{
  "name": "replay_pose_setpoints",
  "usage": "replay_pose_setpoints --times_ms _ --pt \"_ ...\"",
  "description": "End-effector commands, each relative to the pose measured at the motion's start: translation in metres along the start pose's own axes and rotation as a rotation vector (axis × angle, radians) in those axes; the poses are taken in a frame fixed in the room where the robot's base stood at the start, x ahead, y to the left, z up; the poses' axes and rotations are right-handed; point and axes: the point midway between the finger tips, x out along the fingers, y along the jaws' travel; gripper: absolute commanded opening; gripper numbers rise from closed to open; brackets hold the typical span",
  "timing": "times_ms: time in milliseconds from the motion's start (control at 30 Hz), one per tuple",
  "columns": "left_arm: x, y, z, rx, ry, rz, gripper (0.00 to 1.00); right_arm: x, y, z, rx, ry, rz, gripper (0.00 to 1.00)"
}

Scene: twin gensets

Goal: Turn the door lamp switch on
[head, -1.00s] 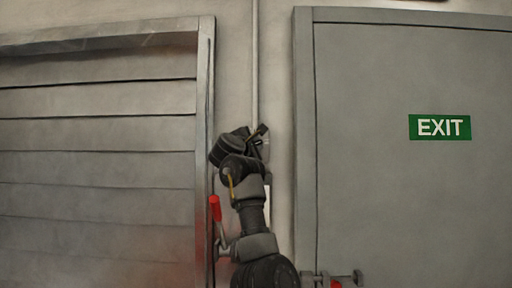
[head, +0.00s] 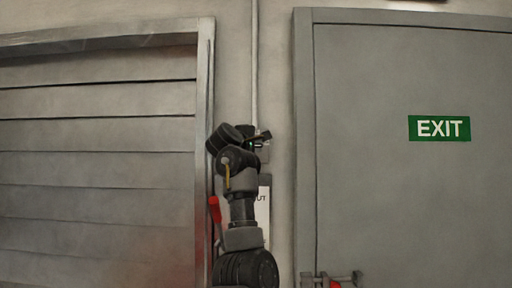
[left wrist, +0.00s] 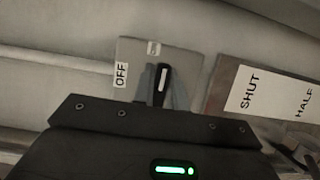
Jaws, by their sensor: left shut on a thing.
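The door lamp switch is a light grey plate (left wrist: 185,60) on the wall between the louvred panel and the door. It carries an OFF label (left wrist: 121,75) at its left and a smaller label (left wrist: 154,48), too small to read surely, at its top edge in the left wrist view. Its black lever (left wrist: 162,80) with a white stripe points up toward the smaller label there. My left gripper (head: 262,138) is at the switch, its grey fingers close on both sides of the lever, shut on it. In the head view the gripper hides most of the switch. My right gripper is not in view.
A vertical conduit (head: 254,60) runs down to the switch. A red-handled lever (head: 214,209) stands close to my left arm. A SHUT/HALF label plate (left wrist: 262,95) lies right of the switch in the left wrist view. The grey EXIT door (head: 370,190) has latch hardware (head: 332,279) low down.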

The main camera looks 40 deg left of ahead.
Motion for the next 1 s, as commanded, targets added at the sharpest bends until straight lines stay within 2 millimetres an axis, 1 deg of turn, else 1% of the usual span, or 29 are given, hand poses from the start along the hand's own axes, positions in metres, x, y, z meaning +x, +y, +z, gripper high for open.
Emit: replay_pose_setpoints --times_ms 233,267,400,667,767,867,1000 --pt "0.001 -0.002 0.001 0.003 -0.003 -0.005 0.00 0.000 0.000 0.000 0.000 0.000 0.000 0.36" --pt "0.001 -0.002 0.001 0.003 -0.003 -0.005 0.16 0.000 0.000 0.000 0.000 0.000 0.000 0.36" --pt "0.001 -0.002 0.001 0.002 -0.002 -0.003 0.35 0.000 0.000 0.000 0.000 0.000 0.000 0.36" --pt "0.000 -0.001 0.000 0.001 0.000 -0.001 0.35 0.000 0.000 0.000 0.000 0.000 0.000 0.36" --pt "-0.004 -0.002 -0.001 0.001 0.002 0.000 0.35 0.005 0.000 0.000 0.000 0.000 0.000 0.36" --pt "-0.017 -0.004 -0.002 0.002 0.004 0.002 0.35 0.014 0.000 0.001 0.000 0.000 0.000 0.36" --pt "-0.045 -0.006 -0.002 0.001 0.005 0.004 0.35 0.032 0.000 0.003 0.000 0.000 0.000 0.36"
